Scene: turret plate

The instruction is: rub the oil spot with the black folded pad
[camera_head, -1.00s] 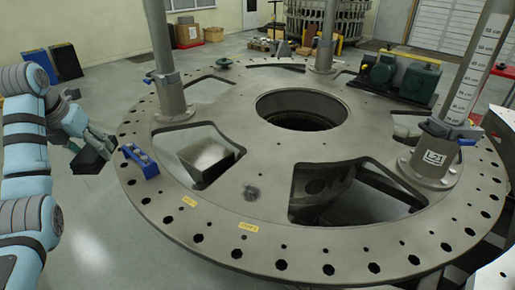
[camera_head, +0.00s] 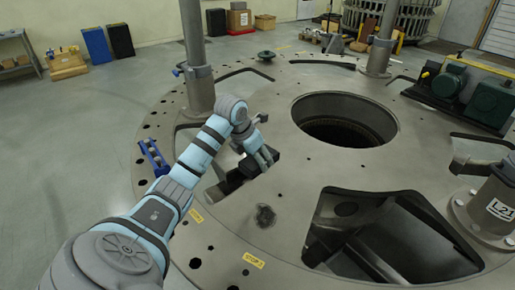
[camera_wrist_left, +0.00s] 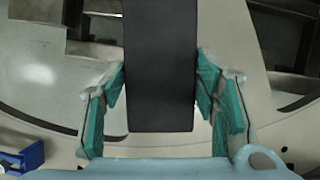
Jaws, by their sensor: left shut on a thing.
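The oil spot (camera_head: 265,215) is a dark smudge on the grey turret plate (camera_head: 300,180), between a cut-out and the large opening. My left gripper (camera_head: 262,158) is over the plate, beyond the spot and a little left of it. It is shut on the black folded pad (camera_head: 252,166), which is apart from the spot. In the left wrist view the pad (camera_wrist_left: 160,65) stands out between the two teal-lined fingers, and the spot cannot be made out. My right gripper is not in view.
A blue bracket (camera_head: 153,157) sits on the plate's left rim. Posts (camera_head: 195,60) rise from the plate. Open cut-outs (camera_head: 385,240) lie right of the spot and under my arm. A green motor (camera_head: 450,82) stands at the right. Yellow labels (camera_head: 253,260) mark the near rim.

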